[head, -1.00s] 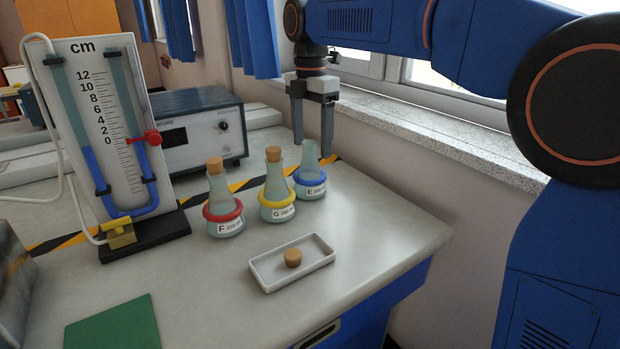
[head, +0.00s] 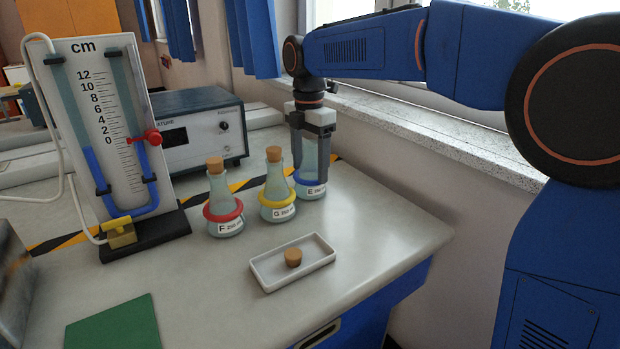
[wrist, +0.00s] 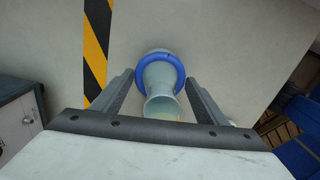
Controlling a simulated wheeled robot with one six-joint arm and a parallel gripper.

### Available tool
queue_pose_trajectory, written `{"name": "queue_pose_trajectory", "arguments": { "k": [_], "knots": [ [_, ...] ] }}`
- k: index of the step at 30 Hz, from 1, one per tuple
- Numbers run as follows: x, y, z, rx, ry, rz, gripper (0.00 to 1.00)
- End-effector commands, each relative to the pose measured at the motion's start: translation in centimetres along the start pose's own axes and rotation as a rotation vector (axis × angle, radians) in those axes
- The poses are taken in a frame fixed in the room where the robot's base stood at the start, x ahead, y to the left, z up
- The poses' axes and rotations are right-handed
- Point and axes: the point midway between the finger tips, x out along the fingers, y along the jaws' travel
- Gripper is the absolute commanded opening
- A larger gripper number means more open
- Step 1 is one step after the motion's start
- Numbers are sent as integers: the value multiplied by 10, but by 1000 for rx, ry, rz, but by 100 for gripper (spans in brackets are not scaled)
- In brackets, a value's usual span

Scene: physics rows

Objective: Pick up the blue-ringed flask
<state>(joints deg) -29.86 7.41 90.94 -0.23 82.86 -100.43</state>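The blue-ringed flask (head: 309,187), labelled E and without a stopper, stands upright on the bench at the right end of a row of three flasks. My gripper (head: 313,178) is lowered over it from above, with its fingers on either side of the neck. In the wrist view the flask (wrist: 161,87) sits between the fingertips of my open gripper (wrist: 160,84), with the open mouth nearest the camera. Gaps show between the fingers and the neck there.
The yellow-ringed flask (head: 277,200), labelled G, stands close on the left, and the red-ringed flask (head: 222,212) beyond it; both have corks. A white tray (head: 262,283) holding a cork (head: 293,257) lies in front. The window sill (head: 440,150) is behind on the right.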

Motion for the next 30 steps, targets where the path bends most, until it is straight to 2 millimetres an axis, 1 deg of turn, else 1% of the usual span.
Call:
{"name": "queue_pose_trajectory", "arguments": {
  "k": [1, 2, 3, 5, 6, 7, 14, 17, 20, 27, 30],
  "knots": [
    [0, 0, 0, 0, 0, 0, 53],
    [0, 0, 0, 0, 0, 0, 46],
    [0, 0, 0, 0, 0, 0, 37],
    [0, 0, 0, 0, 0, 0, 22],
    [0, 0, 0, 0, 0, 0, 13],
    [0, 0, 0, 0, 0, 0, 7],
    [-2, 0, 0, 0, 0, 1, 7],
    [-8, 0, 0, 0, 0, 2, 7],
    [-20, 0, 0, 0, -1, 3, 7],
    [-64, 0, 0, 0, -1, 4, 7],
    [-79, -1, 0, 0, -1, 3, 7]
  ]
}}
